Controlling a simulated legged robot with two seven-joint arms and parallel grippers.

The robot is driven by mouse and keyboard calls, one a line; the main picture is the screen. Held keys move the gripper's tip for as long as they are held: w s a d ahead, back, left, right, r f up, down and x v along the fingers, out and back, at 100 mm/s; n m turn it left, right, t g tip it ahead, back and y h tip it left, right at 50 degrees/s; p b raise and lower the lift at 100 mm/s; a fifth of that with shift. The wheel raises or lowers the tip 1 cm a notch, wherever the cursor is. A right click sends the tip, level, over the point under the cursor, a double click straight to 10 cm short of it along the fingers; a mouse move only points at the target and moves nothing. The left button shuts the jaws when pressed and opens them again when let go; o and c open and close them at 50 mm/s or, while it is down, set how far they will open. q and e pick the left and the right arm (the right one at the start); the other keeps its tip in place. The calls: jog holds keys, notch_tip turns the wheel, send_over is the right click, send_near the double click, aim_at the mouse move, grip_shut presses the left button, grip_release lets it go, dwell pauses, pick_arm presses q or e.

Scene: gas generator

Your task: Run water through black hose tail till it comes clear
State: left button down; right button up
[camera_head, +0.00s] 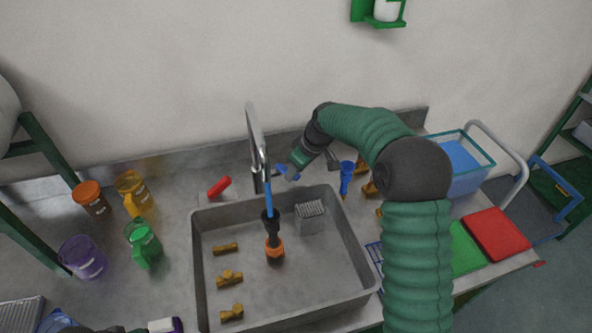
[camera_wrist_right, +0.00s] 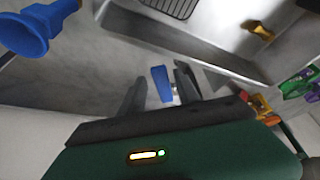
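The black hose tail (camera_head: 271,226) stands upright in the sink (camera_head: 342,232) under the tap (camera_head: 257,140), with an orange fitting (camera_head: 275,248) at its lower end. A blue streak (camera_head: 268,195), seemingly water, runs from the spout to its top. My right gripper (camera_head: 288,170) is at the blue tap lever (camera_head: 281,169), right of the spout. In the right wrist view, the fingers of my right gripper (camera_wrist_right: 160,90) are apart with the blue lever (camera_wrist_right: 161,83) between them; contact is unclear. A dark shape at the bottom left edge may be my left arm; its fingers do not show.
Brass fittings (camera_head: 229,279) and a grey slotted holder (camera_head: 310,214) are in the sink. A blue funnel-like piece (camera_head: 346,178) stands behind it. Coloured jugs (camera_head: 143,242) stand left; a blue basket (camera_head: 462,165) and green and red boards (camera_head: 496,233) lie right.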

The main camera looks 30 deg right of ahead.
jog(key=shift+o, duration=0.2)
jog(key=shift+r, duration=0.15)
jog(key=v, duration=1.6)
jog(key=shift+s+r, duration=0.2)
jog(key=shift+f, duration=0.1)
jog(key=s+a+f+m+h, duration=0.1)
jog(key=s+a+f+m, duration=0.1)
jog(key=s+a+f, duration=0.4)
jog(key=s+a+f+m+g, duration=0.1)
jog(key=s+a+f, duration=0.6)
jog(key=s+f, duration=0.7)
jog(key=shift+s+m+h, duration=0.4)
jog(key=shift+s+m, duration=0.15)
jog(key=shift+m, duration=0.35)
jog(key=shift+a, duration=0.15)
dwell(2.7)
